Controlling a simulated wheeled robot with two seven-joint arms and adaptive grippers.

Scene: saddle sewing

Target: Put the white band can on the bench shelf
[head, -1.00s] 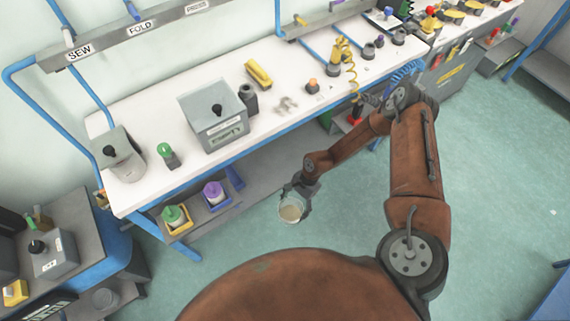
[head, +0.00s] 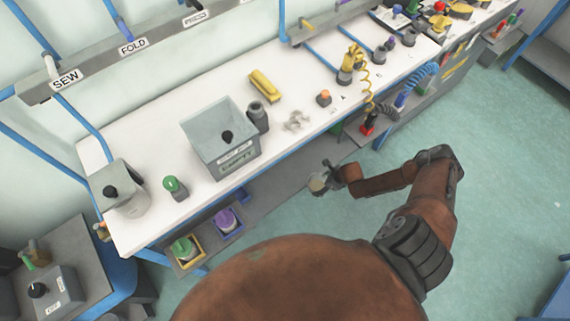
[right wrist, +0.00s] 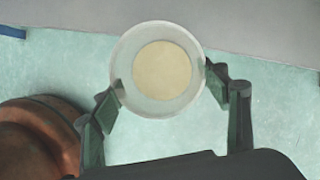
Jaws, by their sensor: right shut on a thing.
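My right gripper (head: 328,181) is shut on a pale round can (head: 317,184) at the front edge of the bench's lower shelf (head: 285,180). In the right wrist view the can (right wrist: 160,70) sits between the two fingers (right wrist: 162,98), seen end-on with a cream disc inside a pale rim. The grey shelf (right wrist: 250,25) lies beyond it at the top, with green floor below. A white band on the can cannot be made out. My left gripper is not in view.
On the shelf's left part stand a yellow bin (head: 187,262) with a green-topped can and a blue bin (head: 229,232) with a purple-topped can.

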